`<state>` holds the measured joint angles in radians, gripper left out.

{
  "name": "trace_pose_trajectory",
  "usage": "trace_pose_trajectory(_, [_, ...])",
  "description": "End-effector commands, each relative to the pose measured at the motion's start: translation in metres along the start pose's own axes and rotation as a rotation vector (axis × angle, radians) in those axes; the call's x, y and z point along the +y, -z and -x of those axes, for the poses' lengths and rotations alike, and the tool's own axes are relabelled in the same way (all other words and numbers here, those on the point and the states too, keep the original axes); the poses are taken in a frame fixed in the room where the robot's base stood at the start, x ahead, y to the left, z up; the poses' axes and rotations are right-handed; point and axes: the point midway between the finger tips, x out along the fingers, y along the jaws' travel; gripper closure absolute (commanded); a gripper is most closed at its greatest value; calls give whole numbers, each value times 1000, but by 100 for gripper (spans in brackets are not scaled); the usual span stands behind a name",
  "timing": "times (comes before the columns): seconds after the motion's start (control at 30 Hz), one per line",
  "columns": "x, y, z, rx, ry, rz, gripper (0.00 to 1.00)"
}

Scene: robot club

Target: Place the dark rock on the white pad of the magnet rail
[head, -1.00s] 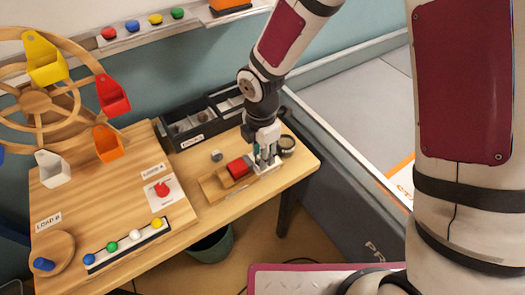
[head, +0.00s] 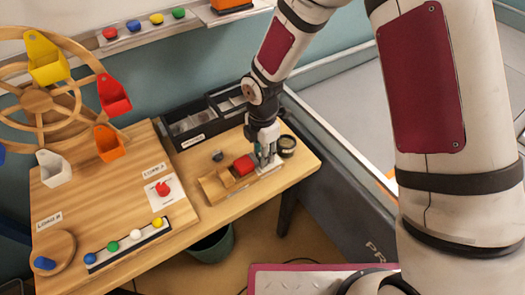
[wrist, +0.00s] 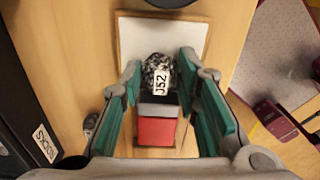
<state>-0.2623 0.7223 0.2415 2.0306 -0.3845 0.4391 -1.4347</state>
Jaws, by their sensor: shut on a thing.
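The dark speckled rock (wrist: 149,67) bears a white tag and sits between the fingertips of my gripper (wrist: 160,82). My gripper is shut on it, low over the white pad (wrist: 190,38) of the magnet rail. I cannot tell whether the rock touches the pad. A red block with a grey face (wrist: 157,131) is right beside the rock on the rail. In the head view, my gripper (head: 265,158) is at the right end of the wooden rail (head: 211,187), and the red block (head: 245,165) is just left of it. The fingers hide the rock there.
A small grey stone (head: 218,156) lies on the table behind the rail. A round dark dish (head: 287,145) stands close to the right of my gripper. A black divided tray (head: 192,122) is at the back. The wheel board with coloured buckets fills the left.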

Motion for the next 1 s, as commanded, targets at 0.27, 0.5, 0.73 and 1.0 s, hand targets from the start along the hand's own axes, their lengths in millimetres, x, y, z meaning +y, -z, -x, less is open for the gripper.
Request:
trace_pose_trajectory(0.27, [0,0,0,0,0,0,50])
trace_pose_trajectory(0.5, [0,0,6,-1,-1,0,50])
trace_pose_trajectory(0.73, [1,-1,44,-1,-5,-2,50])
trace_pose_trajectory(1.0, [1,-1,98,-1,-4,-2,50])
